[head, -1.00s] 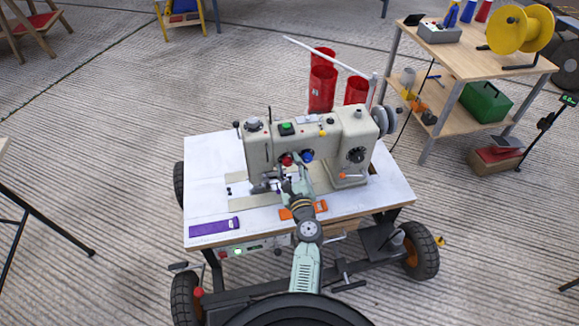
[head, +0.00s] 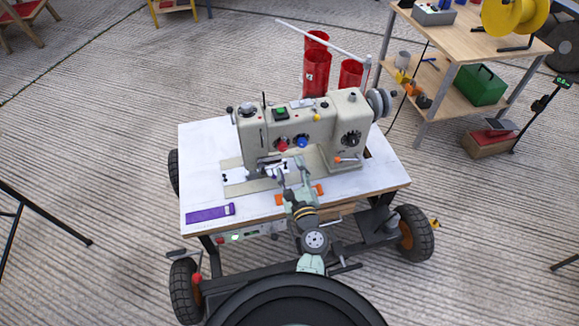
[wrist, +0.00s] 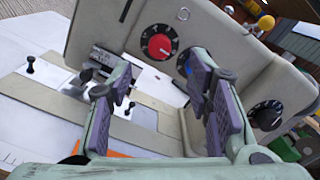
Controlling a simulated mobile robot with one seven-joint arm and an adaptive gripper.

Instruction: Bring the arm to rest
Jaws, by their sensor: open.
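My gripper (head: 291,172) is open and empty in front of the sewing machine (head: 308,128), over the front part of the white table (head: 202,160). In the wrist view, the two fingers of my gripper (wrist: 165,98) stand apart with purple-grey pads. The machine's red knob (wrist: 159,46) shows beyond and between them, and the blue knob is partly hidden behind the right finger. A black-and-white dial (wrist: 266,115) is to the right. My arm comes up from the bottom of the head view.
A purple item (head: 210,213) lies at the table's front left. An orange item (head: 280,199) lies partly behind my arm. Red cylinders (head: 316,70) stand behind the machine. A wooden shelf table (head: 462,40) with a yellow reel and a green box is at the back right. Open floor lies left.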

